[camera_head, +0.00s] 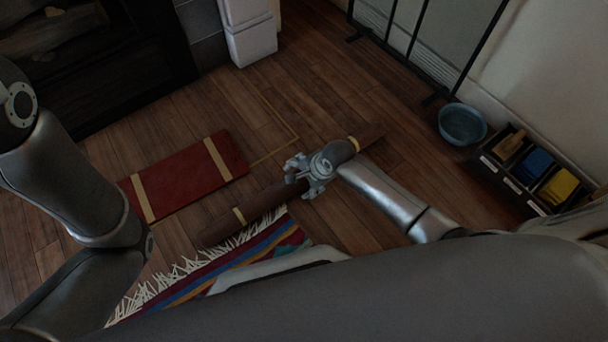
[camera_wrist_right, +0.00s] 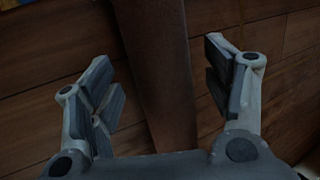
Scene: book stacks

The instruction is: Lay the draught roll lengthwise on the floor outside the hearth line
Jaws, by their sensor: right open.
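The draught roll (camera_head: 268,199), a long brown roll with a yellow band near each end, lies diagonally at floor level, between the red panel and the striped rug. My right gripper (camera_head: 302,176) is over its middle, covering part of it. In the right wrist view the roll (camera_wrist_right: 158,60) runs between the open fingers of that gripper (camera_wrist_right: 160,85), with gaps on both sides. The hearth line (camera_head: 275,153) is a thin yellow line on the floor, partly hidden by the red panel. My left arm comes in at the left; its gripper is out of view.
A red panel with cream straps (camera_head: 185,178) lies beside the roll. A fringed striped rug (camera_head: 235,262) is near me. A blue bowl (camera_head: 462,124) and a compartment box (camera_head: 528,172) stand right, by a black rail. The dark fireplace (camera_head: 100,60) is upper left.

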